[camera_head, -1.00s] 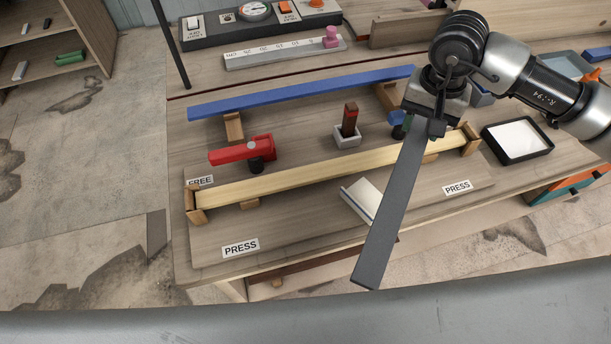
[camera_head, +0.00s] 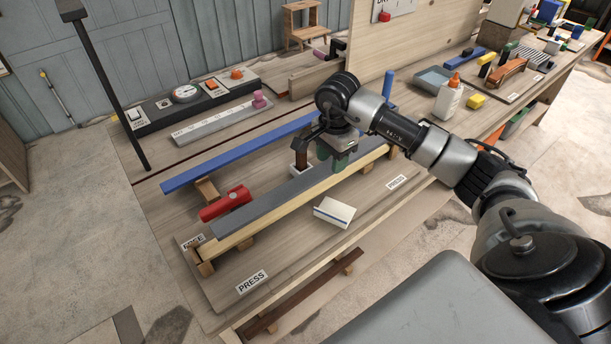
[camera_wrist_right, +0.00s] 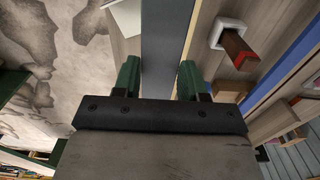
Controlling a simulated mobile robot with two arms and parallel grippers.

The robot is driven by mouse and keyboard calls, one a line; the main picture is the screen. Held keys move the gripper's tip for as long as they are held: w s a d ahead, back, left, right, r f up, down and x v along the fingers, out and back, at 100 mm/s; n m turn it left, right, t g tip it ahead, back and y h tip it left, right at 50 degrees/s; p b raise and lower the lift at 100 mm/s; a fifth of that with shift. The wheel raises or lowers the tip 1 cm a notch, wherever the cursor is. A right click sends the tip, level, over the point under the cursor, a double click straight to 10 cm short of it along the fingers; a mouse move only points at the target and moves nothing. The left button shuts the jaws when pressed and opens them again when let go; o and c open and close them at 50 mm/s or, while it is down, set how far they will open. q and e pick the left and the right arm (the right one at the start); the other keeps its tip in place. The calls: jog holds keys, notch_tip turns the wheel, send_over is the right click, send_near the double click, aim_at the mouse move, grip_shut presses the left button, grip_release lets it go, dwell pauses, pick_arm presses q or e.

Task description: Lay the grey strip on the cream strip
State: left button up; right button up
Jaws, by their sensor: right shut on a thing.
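The long grey strip (camera_head: 262,204) runs lengthwise along the cream strip (camera_head: 270,222), which shows as a pale band along its near side. The grey strip covers much of the cream strip's top; I cannot tell whether they touch all along. My right gripper (camera_head: 336,160) is shut on the grey strip, towards its far right part. In the right wrist view the grey strip (camera_wrist_right: 166,50) passes between my green fingers (camera_wrist_right: 160,80), with a sliver of the cream strip (camera_wrist_right: 190,38) beside it. Wooden end blocks (camera_head: 205,268) hold the cream strip. My left gripper is not in view.
A red clamp-like tool (camera_head: 224,204) and a blue strip (camera_head: 235,155) lie behind the strips. A dark red-brown upright piece (camera_head: 301,155) stands close by my gripper. A white wedge-shaped block (camera_head: 333,212) sits in front. A white bottle (camera_head: 448,100) stands farther right.

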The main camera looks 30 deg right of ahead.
aim_at(308, 191)
jog(key=w+a, duration=0.1)
jog(key=w+a+f, duration=0.1)
jog(key=w+a+f+p, duration=0.1)
jog(key=a, duration=0.1)
jog(key=shift+f, duration=0.25)
jog(key=shift+w+a+f, duration=0.15)
jog(key=shift+a+f, duration=0.05)
jog(key=shift+f, duration=0.15)
notch_tip(308, 191, down, 3)
jog(key=shift+f+p, duration=0.1)
jog(key=shift+p, duration=0.7)
jog(key=shift+f, duration=0.3)
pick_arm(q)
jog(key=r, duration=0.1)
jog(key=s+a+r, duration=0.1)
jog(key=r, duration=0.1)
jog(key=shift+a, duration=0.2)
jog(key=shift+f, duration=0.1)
pick_arm(e)
jog(key=shift+f, duration=0.1)
pick_arm(q)
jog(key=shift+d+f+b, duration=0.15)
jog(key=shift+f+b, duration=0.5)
jog(key=shift+b, duration=0.15)
pick_arm(e)
jog(key=shift+f, duration=0.6)
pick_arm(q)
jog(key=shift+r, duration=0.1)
pick_arm(e)
jog(key=shift+r, duration=0.1)
